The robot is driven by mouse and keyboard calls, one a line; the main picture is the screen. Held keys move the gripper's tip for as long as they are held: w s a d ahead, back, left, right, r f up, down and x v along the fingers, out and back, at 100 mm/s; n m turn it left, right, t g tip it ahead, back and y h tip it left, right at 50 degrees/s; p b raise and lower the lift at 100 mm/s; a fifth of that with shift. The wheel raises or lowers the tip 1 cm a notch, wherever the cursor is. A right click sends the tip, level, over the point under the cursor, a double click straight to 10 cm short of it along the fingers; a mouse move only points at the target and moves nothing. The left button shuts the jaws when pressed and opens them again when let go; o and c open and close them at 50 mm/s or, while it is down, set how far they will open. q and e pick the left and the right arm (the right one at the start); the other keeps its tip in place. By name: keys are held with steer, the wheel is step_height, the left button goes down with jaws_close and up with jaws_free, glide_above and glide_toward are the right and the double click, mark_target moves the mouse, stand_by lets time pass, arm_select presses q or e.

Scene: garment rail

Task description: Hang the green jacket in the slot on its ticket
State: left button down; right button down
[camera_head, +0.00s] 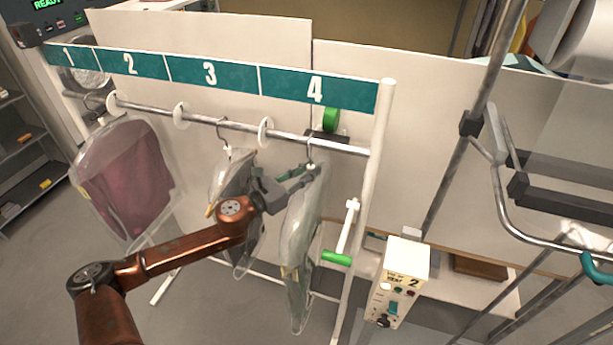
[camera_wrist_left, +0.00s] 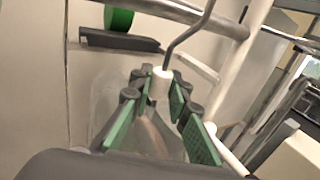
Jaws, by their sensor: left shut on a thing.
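A pale grey-green garment in a clear bag (camera_head: 301,250) hangs from a hook below panel 4 of the numbered rail sign (camera_head: 315,88). Its colour is hard to tell through the bag. My left gripper (camera_head: 292,181) is shut on the white neck of its hanger (camera_wrist_left: 161,84), just below the hook. The hook meets the rail (camera_head: 340,146) in the head view; its top is cut off in the wrist view, so I cannot tell whether it bears on the rail. A white box (camera_head: 407,262) at the right shows a "2". My right gripper is not in view.
A maroon garment in a bag (camera_head: 125,178) hangs under panel 1. Another bagged garment (camera_head: 232,180) hangs under panel 3, close beside my gripper. White ring dividers (camera_head: 181,115) part the slots. The rail's white end post (camera_head: 377,130) and a green-ended handle (camera_head: 337,258) stand right.

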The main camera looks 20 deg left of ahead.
arm_select(q)
steer(key=shift+w+d+r, duration=0.1)
steer(key=shift+w, duration=0.75)
steer(key=shift+w+d+r, duration=0.1)
steer(key=shift+w, duration=0.7)
steer(key=shift+a+f+b, duration=0.1)
steer(key=shift+f+b, duration=0.95)
steer(key=shift+f, duration=0.2)
steer(key=c, duration=1.8)
jaws_free()
steer(key=shift+o, duration=0.2)
steer(key=shift+f, duration=0.25)
steer(key=v, duration=1.2)
